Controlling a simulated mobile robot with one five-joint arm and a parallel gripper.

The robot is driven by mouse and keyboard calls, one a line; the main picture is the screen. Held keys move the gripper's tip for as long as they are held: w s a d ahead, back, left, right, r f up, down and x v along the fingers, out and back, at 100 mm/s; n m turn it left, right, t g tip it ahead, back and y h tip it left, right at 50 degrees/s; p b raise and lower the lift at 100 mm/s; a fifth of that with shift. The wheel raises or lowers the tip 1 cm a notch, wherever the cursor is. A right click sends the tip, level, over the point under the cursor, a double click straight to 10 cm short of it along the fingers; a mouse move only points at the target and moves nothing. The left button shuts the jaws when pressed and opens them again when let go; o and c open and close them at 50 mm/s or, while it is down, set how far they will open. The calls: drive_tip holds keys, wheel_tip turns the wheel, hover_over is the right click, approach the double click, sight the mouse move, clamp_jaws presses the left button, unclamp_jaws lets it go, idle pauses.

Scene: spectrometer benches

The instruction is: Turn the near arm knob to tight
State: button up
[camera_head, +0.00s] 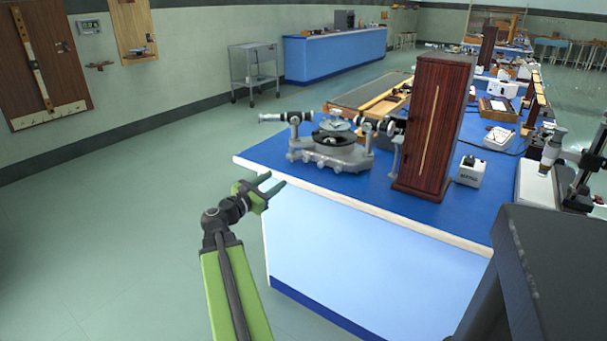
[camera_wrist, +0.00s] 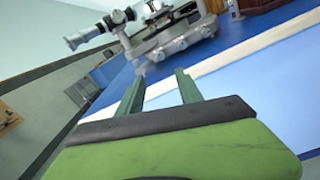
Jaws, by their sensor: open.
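A grey metal spectrometer (camera_head: 332,150) with a round table and two black-and-silver tubes stands on the blue bench top near its left corner. In the wrist view the spectrometer (camera_wrist: 172,42) is at the top, ahead of the fingers, with its telescope tube (camera_wrist: 98,28) to the upper left. Small round parts show around its base, but I cannot tell which is the near arm knob. My gripper (camera_head: 268,186) is open and empty, just off the bench's front edge, short of the spectrometer. It also shows in the wrist view (camera_wrist: 160,88), with its fingers apart and touching nothing.
The blue bench (camera_head: 400,205) has a pale front edge. A microscope (camera_head: 550,155) is further right. Open floor lies left of the bench.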

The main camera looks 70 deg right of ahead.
sight(305, 159)
drive_tip(key=x, duration=1.7)
drive_tip(key=shift+d, duration=0.2)
